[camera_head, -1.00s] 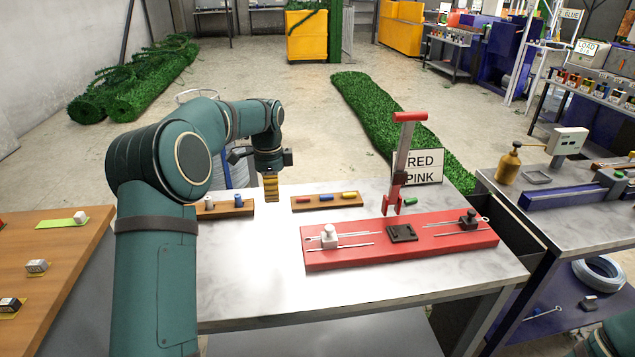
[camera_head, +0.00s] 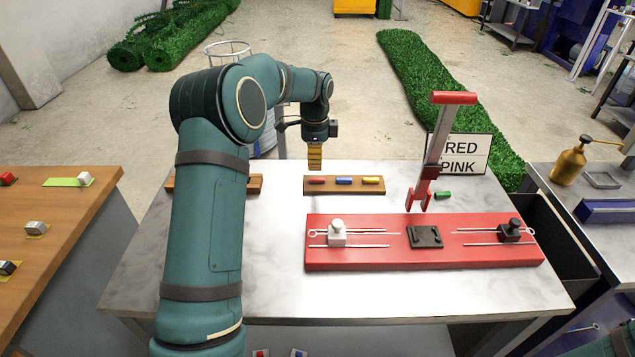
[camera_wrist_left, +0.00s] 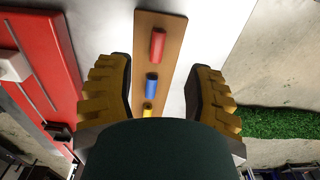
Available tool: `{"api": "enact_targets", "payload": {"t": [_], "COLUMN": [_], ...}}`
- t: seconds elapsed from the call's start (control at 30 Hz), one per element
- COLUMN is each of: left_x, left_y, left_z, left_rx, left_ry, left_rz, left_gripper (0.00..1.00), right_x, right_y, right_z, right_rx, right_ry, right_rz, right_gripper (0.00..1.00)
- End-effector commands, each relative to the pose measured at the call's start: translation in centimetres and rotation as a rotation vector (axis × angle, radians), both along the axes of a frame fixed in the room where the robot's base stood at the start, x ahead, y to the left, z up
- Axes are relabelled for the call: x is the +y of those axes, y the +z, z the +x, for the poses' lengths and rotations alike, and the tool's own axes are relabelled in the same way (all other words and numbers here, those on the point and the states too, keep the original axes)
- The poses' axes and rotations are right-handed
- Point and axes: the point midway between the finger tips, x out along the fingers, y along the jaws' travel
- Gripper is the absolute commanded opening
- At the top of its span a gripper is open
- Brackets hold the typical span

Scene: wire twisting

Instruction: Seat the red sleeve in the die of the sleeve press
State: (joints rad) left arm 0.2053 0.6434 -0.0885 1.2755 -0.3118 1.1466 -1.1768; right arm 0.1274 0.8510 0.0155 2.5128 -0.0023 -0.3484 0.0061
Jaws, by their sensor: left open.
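The red sleeve (camera_head: 316,180) lies at the left end of a small wooden rack (camera_head: 343,190), beside a blue sleeve (camera_head: 344,181) and a yellow sleeve (camera_head: 372,179). My left gripper (camera_head: 314,165) points down just behind and above the red sleeve. In the left wrist view it is open and empty (camera_wrist_left: 160,63), with the red sleeve (camera_wrist_left: 157,45) ahead between its fingers. The sleeve press has a red base (camera_head: 340,262), an upright lever with a red handle (camera_head: 453,98), and a dark die block (camera_head: 425,237). My right gripper is not in view.
A white clamp (camera_head: 338,234) and a black clamp (camera_head: 510,232) with thin wires sit on the press base. A RED PINK sign (camera_head: 463,153) stands behind. The table front (camera_head: 400,295) is clear.

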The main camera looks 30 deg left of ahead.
Motion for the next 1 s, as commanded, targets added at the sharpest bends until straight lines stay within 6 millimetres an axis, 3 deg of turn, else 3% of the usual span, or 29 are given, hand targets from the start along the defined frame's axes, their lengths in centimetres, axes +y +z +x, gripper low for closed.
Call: {"api": "enact_targets", "payload": {"t": [0.1, 0.37, 0.67, 0.93, 1.0], "left_x": [0.0, -0.2, -0.5, -0.5, -0.5], "left_y": [-1.4, -2.8, -6.8, -7.1, -7.1], "left_z": [0.0, 0.0, -0.2, -0.1, -0.1], "left_rx": [0.0, 0.0, 0.001, 0.0, 0.0], "left_ry": [0.0, 0.0, 0.001, 0.001, 0.001], "left_rz": [0.0, 0.0, 0.0, 0.0, 0.0], "left_gripper": [0.53, 0.53, 0.53, 0.55, 0.31], "right_x": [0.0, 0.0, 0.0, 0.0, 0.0], "right_y": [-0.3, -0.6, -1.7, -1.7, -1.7], "right_z": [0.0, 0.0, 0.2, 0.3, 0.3], "right_rx": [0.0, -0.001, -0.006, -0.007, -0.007], "right_ry": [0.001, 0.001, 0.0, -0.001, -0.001], "right_rz": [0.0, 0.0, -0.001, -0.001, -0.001], "right_gripper": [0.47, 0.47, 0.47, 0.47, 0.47]}}
